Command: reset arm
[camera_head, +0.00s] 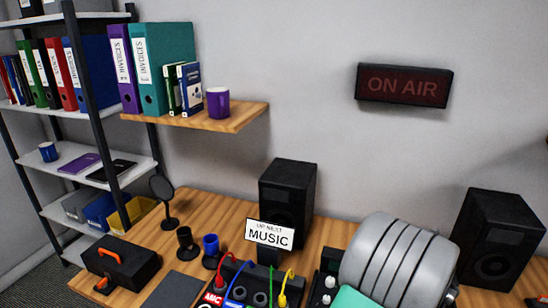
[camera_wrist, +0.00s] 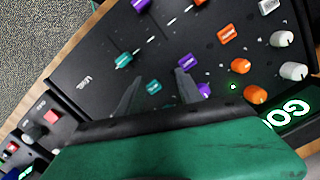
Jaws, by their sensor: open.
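My gripper (camera_wrist: 157,92) shows in the wrist view as two dark, spread fingers with nothing between them. It is over a black control panel (camera_wrist: 85,75) with coloured sliders and knobs; I cannot tell whether the fingertips touch it. In the head view my grey ribbed arm covers the lower right of the desk, and the fingers are out of sight. A box with jacks (camera_head: 262,297) at the bottom edge has red, blue, green and yellow cables at it. Its lower part is cut off.
A "MUSIC" sign (camera_head: 269,234) stands before the left speaker (camera_head: 288,195). Another speaker (camera_head: 498,240) is right of my arm. Microphones, a blue cup (camera_head: 211,246) and a black toolbox (camera_head: 122,262) are on the desk's left. A shelf with binders (camera_head: 164,66) is above.

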